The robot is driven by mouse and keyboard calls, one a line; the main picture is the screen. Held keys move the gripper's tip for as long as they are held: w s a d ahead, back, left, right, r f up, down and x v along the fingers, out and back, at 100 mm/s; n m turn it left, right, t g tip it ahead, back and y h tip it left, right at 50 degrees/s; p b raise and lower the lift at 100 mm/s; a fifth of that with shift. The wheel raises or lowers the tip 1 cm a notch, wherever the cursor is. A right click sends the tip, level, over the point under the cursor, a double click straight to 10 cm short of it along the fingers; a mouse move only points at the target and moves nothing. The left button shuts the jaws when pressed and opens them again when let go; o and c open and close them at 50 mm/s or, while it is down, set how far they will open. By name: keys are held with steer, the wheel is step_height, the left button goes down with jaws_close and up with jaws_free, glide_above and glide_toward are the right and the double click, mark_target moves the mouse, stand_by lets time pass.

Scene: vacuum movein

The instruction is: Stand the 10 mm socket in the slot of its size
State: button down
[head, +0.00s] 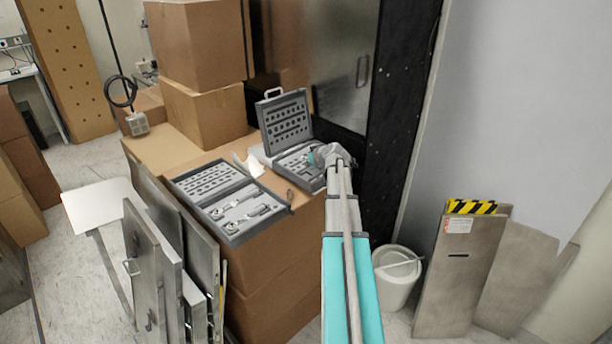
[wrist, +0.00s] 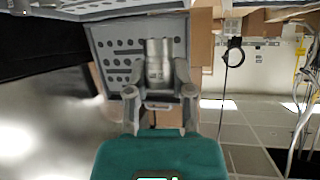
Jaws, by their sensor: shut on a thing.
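In the wrist view, my gripper (wrist: 160,92) is shut on a grey metal socket (wrist: 158,62), which sticks out past the fingertips. Its size marking cannot be read. In the head view, my gripper (head: 318,156) is over the right side of an open grey socket case (head: 314,185). The case's raised lid (head: 284,104) has rows of dark holes, which also show behind the socket in the wrist view (wrist: 117,45). My gripper and arm hide part of the case's tray, and I cannot tell which slot is the 10 mm one.
A second open tool case (head: 205,181) with tools in it lies in front and to the left, on cardboard boxes. A white crumpled cloth (head: 255,167) lies between the cases. Stacked boxes (head: 203,117) stand behind. A white bucket (head: 397,279) is on the floor at right.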

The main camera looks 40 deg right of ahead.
steer(key=b, duration=0.4)
glide_above(306, 177)
steer(key=shift+s+a+f, duration=0.1)
steer(key=shift+s+f, duration=0.1)
steer(key=shift+f, duration=0.85)
steer(key=shift+s+a+f, duration=0.1)
steer(key=shift+s+f, duration=0.05)
steer(key=shift+f, duration=0.9)
steer(key=shift+w+d+f+b, duration=0.25)
steer(key=shift+w+f+b, duration=0.15)
steer(key=shift+f, duration=0.3)
steer(key=shift+f+b, duration=1.35)
steer(key=shift+f, duration=0.15)
steer(key=c, duration=0.8)
jaws_free()
steer(key=shift+o, duration=0.2)
